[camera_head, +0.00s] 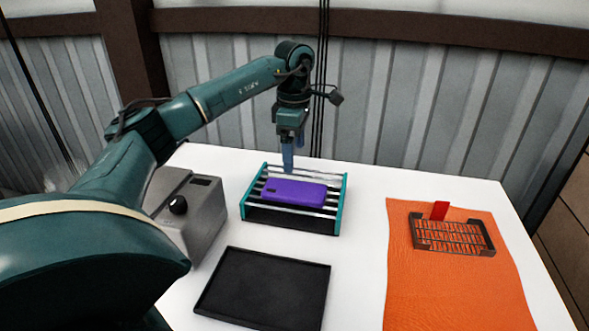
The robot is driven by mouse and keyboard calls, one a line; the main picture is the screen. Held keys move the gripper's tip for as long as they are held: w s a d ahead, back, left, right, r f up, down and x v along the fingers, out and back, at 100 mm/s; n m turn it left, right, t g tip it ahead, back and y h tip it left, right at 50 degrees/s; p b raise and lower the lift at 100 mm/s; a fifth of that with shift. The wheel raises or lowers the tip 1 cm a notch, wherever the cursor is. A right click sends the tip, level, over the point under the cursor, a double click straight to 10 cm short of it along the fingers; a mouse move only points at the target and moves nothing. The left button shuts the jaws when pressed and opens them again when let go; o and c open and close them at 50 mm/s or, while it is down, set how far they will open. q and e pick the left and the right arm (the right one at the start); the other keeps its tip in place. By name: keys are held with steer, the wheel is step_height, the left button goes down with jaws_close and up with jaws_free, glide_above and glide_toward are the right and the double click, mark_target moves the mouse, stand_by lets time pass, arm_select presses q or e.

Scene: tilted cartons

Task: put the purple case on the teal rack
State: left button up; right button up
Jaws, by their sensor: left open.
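The purple case (294,191) lies flat on the bars of the teal rack (340,205), near the middle of its top. The rack has teal side frames and pale bars, and it stands on the white table. My left gripper (292,160) is above the rack's back edge, pointing down, with its blue fingers behind and above the case. It is open and appears apart from the case. My right gripper is not in view.
A black tray (265,288) lies in front of the rack. A grey box with a black knob (196,212) stands left of it. An orange cloth (412,290) on the right bears a dark slatted holder (485,240) with a red piece (439,210). A corrugated wall stands behind.

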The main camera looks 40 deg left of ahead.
arm_select(q)
step_height(320, 180, up, 2)
steer(key=shift+r, duration=0.2)
steer(key=shift+s, duration=0.1)
stand_by(0.5)
